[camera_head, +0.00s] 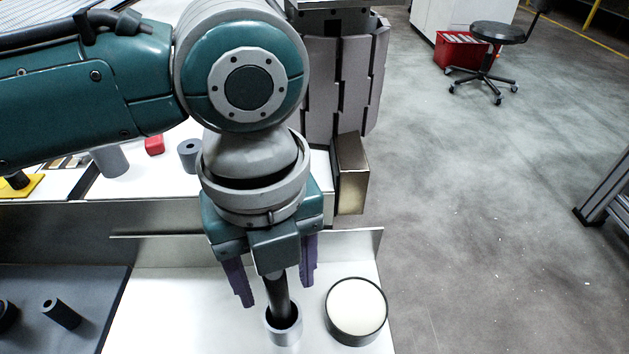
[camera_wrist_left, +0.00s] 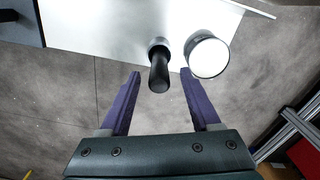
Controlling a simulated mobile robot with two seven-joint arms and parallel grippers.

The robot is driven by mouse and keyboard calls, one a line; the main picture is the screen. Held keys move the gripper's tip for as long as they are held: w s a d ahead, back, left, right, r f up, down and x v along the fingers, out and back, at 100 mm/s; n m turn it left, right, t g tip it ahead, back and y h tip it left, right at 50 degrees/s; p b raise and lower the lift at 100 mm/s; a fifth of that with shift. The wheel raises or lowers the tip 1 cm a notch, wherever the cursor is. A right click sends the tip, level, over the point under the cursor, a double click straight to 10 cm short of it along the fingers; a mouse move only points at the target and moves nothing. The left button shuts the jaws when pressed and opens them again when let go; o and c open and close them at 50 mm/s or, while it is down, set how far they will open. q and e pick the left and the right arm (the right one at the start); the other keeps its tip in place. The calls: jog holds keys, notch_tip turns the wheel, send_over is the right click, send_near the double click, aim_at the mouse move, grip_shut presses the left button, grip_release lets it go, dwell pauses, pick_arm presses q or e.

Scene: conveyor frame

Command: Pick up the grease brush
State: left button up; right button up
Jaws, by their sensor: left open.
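The grease brush (camera_head: 277,297) shows as a dark handle standing tilted in a small grey cup (camera_head: 284,334); its bristle end is hidden inside. In the left wrist view the handle (camera_wrist_left: 159,72) points toward my gripper. My left gripper (camera_head: 276,291) is open, its purple fingers pointing down on either side of the handle. In the left wrist view the handle's end lies between the fingertips (camera_wrist_left: 161,75), with gaps on both sides. I see no contact. My right gripper is not in view.
A round dark-rimmed tin with a white top (camera_head: 356,304) stands close to the right of the cup. A low metal wall (camera_head: 345,243) runs behind them. A dark tray (camera_head: 95,285) with cylinders lies left. A metal box (camera_head: 350,175) sits behind the gripper.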

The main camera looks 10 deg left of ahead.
aim_at(279, 301)
pick_arm(q)
notch_tip(279, 301, down, 6)
jog(key=shift+a+f+b, duration=0.1)
jog(key=shift+b, duration=1.1)
jog(key=shift+w, duration=0.1)
grip_shut()
